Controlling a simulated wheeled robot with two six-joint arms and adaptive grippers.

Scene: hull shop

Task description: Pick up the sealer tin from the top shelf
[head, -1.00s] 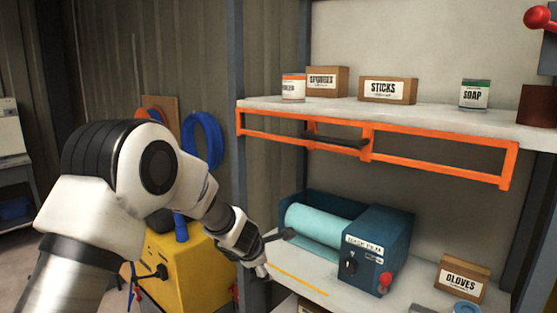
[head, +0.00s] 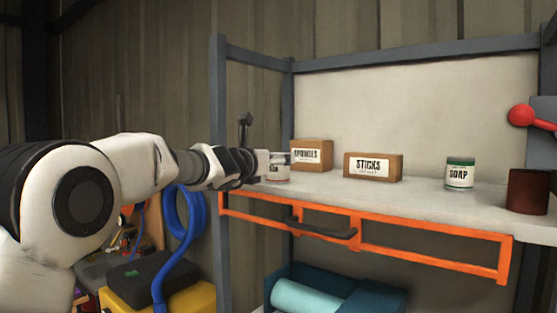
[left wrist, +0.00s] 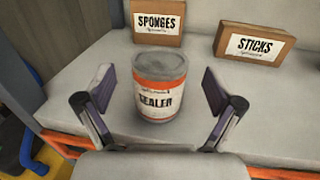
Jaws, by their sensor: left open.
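The sealer tin (left wrist: 157,88) is a white tin with an orange band, a dark-lettered label and a grey lid. It stands upright on the top shelf (left wrist: 200,125), near the shelf's left end. In the head view the tin (head: 277,176) is mostly hidden behind my left gripper (head: 272,165). In the left wrist view my left gripper (left wrist: 157,95) is open, with one finger on each side of the tin. Gaps show between the fingers and the tin. My right gripper is in neither view.
A sponges box (head: 312,154) stands just behind the tin. An orange rail (head: 370,238) with a dark handle (head: 320,229) runs below the shelf. A grey post (head: 220,150) rises at the left.

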